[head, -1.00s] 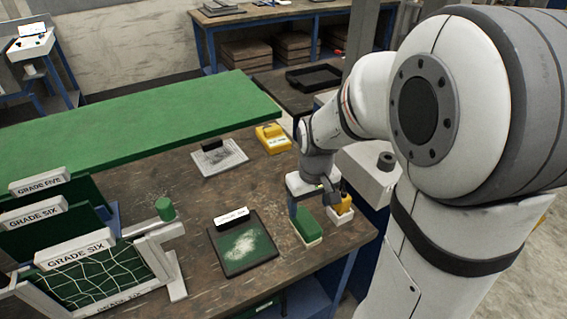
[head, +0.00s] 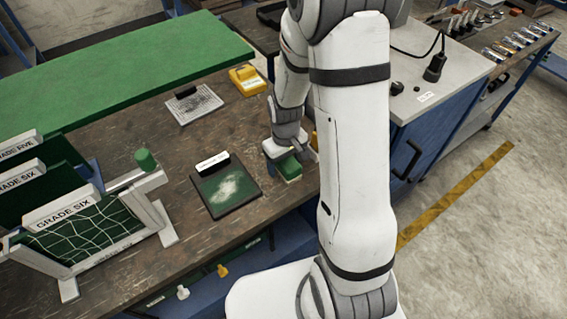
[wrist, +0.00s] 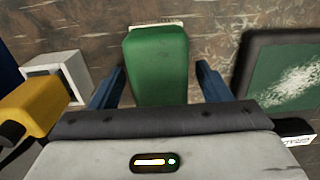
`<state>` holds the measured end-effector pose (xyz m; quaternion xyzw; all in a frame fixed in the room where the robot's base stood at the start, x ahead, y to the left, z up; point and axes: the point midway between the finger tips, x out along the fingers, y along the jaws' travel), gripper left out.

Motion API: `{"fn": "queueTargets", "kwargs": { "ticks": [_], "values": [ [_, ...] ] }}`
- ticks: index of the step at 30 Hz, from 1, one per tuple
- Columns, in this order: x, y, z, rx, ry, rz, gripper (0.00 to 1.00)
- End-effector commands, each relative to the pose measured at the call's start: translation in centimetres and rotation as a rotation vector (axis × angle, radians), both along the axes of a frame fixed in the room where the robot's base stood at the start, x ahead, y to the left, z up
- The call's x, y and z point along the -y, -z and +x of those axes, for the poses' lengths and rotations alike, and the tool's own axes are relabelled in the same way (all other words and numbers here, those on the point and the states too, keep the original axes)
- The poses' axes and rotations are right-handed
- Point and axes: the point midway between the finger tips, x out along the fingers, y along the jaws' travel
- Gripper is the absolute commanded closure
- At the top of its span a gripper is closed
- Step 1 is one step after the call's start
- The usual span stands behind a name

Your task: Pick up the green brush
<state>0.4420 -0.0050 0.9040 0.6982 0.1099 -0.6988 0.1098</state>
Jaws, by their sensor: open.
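The green brush (head: 289,169) is a green block with a pale bristle edge, standing on the wooden bench near its front right edge. In the wrist view the green brush (wrist: 158,62) is at the centre, between and below the two blue fingers. My gripper (wrist: 160,72) is open, one finger on each side of the brush, with visible gaps. In the head view my gripper (head: 282,152) is right over the brush and partly covers it. The lower sides of the brush are hidden.
A yellow object (wrist: 28,104) and a white box (wrist: 58,72) are close on the left in the wrist view. A dark board with white powder (head: 226,190) lies beside the brush. A grey plate (head: 194,103) and yellow block (head: 247,80) are farther back.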

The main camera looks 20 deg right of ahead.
Motion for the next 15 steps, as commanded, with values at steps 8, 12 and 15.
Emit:
{"fn": "queueTargets", "kwargs": {
  "ticks": [8, 12, 15],
  "values": [
    [-0.04, 0.49, -0.02, 0.000, 0.000, 0.000, 0.29],
    [-0.05, 0.47, -0.02, 0.000, -0.001, 0.000, 0.37],
    [-0.06, 0.47, -0.02, 0.000, -0.001, 0.000, 0.45]
  ]
}}
